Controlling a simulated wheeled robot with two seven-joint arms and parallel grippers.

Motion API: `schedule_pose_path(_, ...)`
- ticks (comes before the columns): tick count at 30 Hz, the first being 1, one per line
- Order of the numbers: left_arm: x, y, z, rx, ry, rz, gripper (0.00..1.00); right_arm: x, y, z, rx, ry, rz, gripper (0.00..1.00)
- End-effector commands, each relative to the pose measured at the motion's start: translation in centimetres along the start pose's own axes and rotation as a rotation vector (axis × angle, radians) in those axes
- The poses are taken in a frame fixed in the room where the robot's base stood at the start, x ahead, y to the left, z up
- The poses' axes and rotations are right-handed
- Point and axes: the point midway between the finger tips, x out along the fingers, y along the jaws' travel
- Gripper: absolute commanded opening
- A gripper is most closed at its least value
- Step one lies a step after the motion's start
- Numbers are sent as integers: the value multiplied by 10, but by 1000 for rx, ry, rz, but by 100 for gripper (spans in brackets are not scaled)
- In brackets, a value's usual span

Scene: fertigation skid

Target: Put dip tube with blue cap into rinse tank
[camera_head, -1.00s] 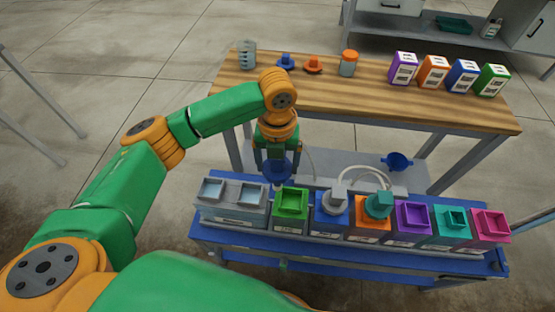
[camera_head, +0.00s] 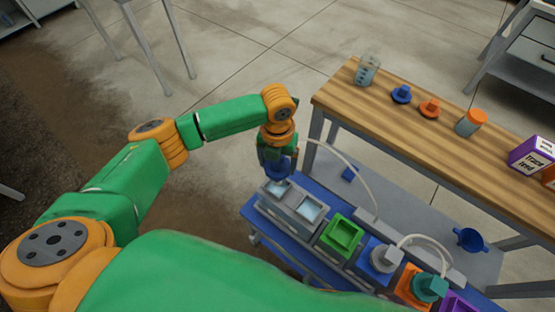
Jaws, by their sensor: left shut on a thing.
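My left gripper (camera_head: 277,157) is shut on the blue cap (camera_head: 277,168) of the dip tube. The cap is between its fingers, just above and behind the far-left opening of the grey tank. The grey tank (camera_head: 290,217) has two square openings showing pale blue liquid. It stands at the left end of the row on the blue-topped bench, and no label on it can be read. The tube below the cap is hidden, so I cannot tell whether its tip is inside the opening. My right gripper is not in view.
A green square container (camera_head: 341,235) stands right of the grey tank, then a blue one (camera_head: 375,262) with a grey cap and hose. A wooden table (camera_head: 400,125) behind holds a clear beaker (camera_head: 367,70), a blue cap piece (camera_head: 401,94) and an orange one (camera_head: 429,108).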

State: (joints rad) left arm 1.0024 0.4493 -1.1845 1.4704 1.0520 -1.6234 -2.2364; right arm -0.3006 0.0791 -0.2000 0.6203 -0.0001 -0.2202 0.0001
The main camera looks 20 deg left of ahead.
Motion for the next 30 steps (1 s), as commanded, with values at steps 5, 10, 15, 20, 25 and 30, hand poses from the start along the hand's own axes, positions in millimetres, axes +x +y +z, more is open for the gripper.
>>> schedule_pose_path(5, 29, 0, 0, -2, 1, 1, 24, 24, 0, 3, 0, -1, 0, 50)
schedule_pose_path(10, 53, 0, 0, -2, 0, 0, 24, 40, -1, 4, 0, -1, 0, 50)
schedule_pose_path(15, 77, 0, 0, -2, 1, 0, 24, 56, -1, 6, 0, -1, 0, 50)
schedule_pose_path(20, 94, 0, 0, -1, 0, 0, 24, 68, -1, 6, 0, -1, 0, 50)
schedule_pose_path(25, 96, 0, 0, -2, 0, 0, 24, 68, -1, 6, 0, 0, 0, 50)
schedule_pose_path(30, 95, 0, 0, -2, 0, 0, 92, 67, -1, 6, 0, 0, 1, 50)
